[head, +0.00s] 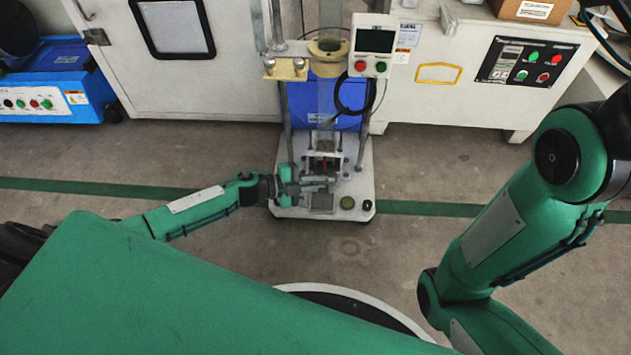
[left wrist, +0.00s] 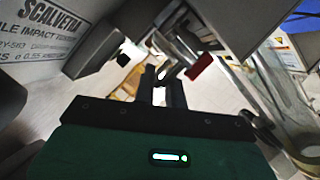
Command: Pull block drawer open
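The tile impact tester stands on a white base plate (head: 350,208) in the head view. The block assembly (head: 324,162), with a dark, reddish middle, sits low between its posts. In the left wrist view, metal parts and a dark red-ended piece (left wrist: 199,67) show close ahead. My left gripper (head: 322,184) reaches in from the left, just in front of the block assembly. Its dark fingers (left wrist: 161,92) stand a narrow gap apart in the left wrist view. I cannot tell whether they hold the drawer's handle. The drawer's opening is too small to judge. My right gripper is out of view.
A control box with buttons (head: 374,45) hangs above. A blue box (head: 330,95) is behind the posts. White cabinets (head: 225,85) stand behind. The floor (head: 400,250) in front is clear.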

